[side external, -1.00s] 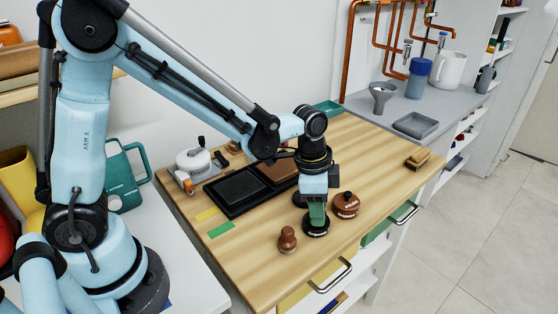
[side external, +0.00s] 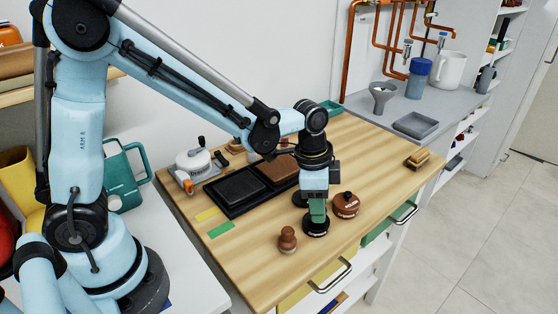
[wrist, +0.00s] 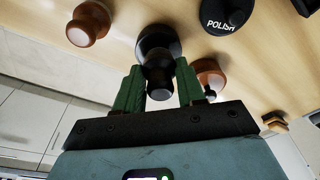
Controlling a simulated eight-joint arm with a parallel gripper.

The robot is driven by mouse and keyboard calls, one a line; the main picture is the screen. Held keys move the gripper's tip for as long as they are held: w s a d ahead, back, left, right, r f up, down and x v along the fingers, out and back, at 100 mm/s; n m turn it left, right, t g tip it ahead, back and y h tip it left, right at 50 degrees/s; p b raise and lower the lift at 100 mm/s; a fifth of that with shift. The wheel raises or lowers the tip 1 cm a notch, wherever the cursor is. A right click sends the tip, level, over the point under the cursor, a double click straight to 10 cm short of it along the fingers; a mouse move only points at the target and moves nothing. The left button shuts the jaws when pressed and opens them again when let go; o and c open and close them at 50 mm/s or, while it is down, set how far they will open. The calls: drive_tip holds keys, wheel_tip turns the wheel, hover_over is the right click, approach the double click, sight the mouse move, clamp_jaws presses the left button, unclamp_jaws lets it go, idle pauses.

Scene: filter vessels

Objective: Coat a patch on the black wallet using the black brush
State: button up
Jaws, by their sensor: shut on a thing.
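The black brush (side external: 316,229), round with a knob handle, appears to stand upright on the wooden worktop below my gripper (side external: 317,215). In the wrist view, the green fingers of my gripper (wrist: 160,88) are shut on the knob of the black brush (wrist: 158,45), which hides part of it. The black wallet (side external: 237,187) seems to be the flat black piece lying in a black tray (side external: 236,212), left of and behind the gripper. A black tin marked POLISH (wrist: 225,15) shows in the wrist view; my gripper partly hides it in the side view (side external: 300,199).
A brown brush (side external: 287,240) stands left of the black one. A brown flat piece (side external: 279,170) lies beside the black one. The right of the worktop is mostly clear.

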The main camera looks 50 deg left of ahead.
drive_tip(key=shift+r, duration=3)
